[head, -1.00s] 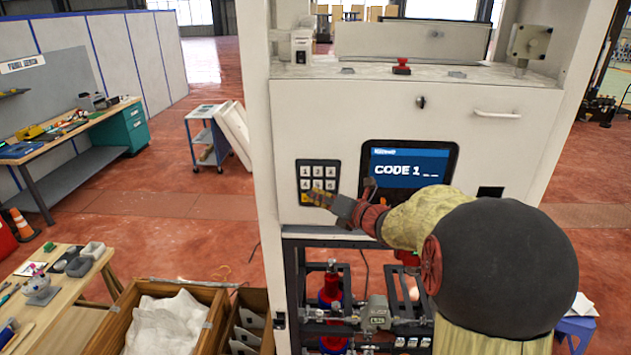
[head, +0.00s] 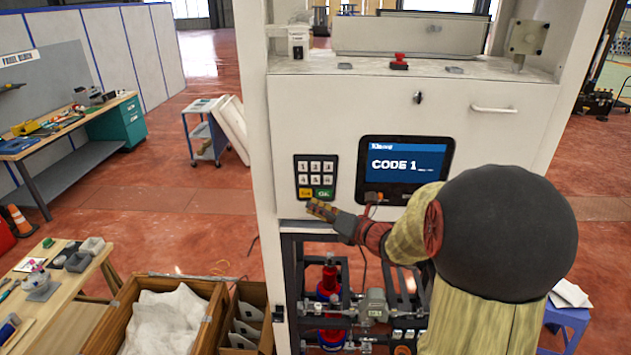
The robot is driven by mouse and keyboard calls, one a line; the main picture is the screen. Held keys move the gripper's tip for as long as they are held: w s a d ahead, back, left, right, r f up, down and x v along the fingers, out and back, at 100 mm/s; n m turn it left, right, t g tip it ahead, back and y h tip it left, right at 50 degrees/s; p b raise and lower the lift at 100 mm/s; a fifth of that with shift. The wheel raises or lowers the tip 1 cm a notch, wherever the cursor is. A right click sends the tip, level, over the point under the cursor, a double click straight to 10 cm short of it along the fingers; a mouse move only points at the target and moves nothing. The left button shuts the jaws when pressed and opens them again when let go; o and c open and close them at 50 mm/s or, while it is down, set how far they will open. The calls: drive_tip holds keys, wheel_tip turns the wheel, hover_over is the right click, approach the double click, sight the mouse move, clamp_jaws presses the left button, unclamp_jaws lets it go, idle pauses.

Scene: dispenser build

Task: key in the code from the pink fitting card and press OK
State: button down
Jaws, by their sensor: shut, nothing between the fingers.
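The keypad (head: 316,177) is on the white front panel of the dispenser. It has rows of white keys above a yellow key and a green OK key (head: 324,194) at the bottom. The display (head: 405,168) to its right reads "CODE 1" followed by small marks. My gripper (head: 312,207) is shut and empty just below the keypad's lower edge in the picture. It leaves the keys uncovered; I cannot tell its exact distance from the panel. I cannot make out a pink fitting card.
A red button (head: 399,62) sits on the machine's top ledge, and a handle (head: 494,109) is on the panel at right. Pipes and a red fitting (head: 330,283) are below. A wooden crate (head: 140,312) with white material stands at lower left, beside a workbench (head: 75,292).

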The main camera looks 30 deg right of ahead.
sight(307, 184)
drive_tip(key=shift+w+d+p, duration=0.15)
drive_tip(key=shift+w+d, duration=0.65)
drive_tip(key=shift+w, duration=0.35)
drive_tip(key=shift+w+d+p, duration=0.1)
drive_tip(key=shift+w+d, duration=0.65)
drive_tip(key=shift+w, duration=0.4)
drive_tip(key=shift+w+d+p, duration=0.15)
drive_tip(key=shift+w+d, duration=0.65)
drive_tip(key=shift+w, duration=0.35)
drive_tip(key=shift+w, duration=0.1)
drive_tip(key=shift+w+d, duration=0.2)
drive_tip(key=shift+w, duration=0.05)
drive_tip(key=shift+w+d, duration=0.25)
drive_tip(key=shift+w, duration=0.05)
drive_tip(key=shift+s+a, duration=0.45)
drive_tip(key=shift+s, duration=0.25)
drive_tip(key=s+a, duration=0.1)
drive_tip(key=s, duration=0.1)
drive_tip(key=s+a+b, duration=0.1)
drive_tip(key=s, duration=0.1)
drive_tip(key=shift+a, duration=0.4)
